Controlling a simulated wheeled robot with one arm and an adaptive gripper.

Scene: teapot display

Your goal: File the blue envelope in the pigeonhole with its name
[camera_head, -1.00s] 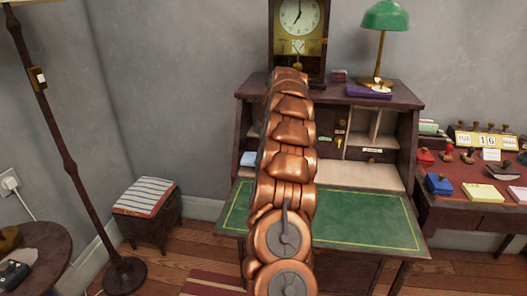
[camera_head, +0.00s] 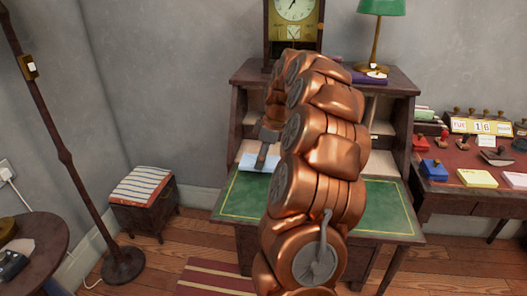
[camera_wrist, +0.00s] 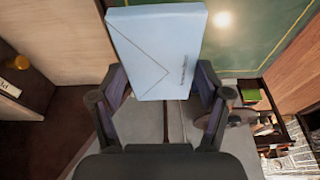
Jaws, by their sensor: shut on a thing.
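My gripper (camera_wrist: 162,95) is shut on the light blue envelope (camera_wrist: 155,45), which sticks out beyond the fingers. A flap line and small writing show on it; I cannot read the writing. In the head view my gripper (camera_head: 265,148) is at the left of the desk, with the envelope (camera_head: 252,163) just above the green writing surface (camera_head: 240,198). The desk's pigeonholes (camera_head: 383,112) are partly hidden behind my arm. A pale label (camera_wrist: 8,88) with cut-off lettering is on dark wood at the left of the wrist view.
A clock (camera_head: 294,22) and a green lamp (camera_head: 380,35) stand on the desk top. A side table (camera_head: 470,205) with stamps and paper pads is at the right. A striped stool (camera_head: 143,195) and a floor lamp (camera_head: 66,155) stand at the left.

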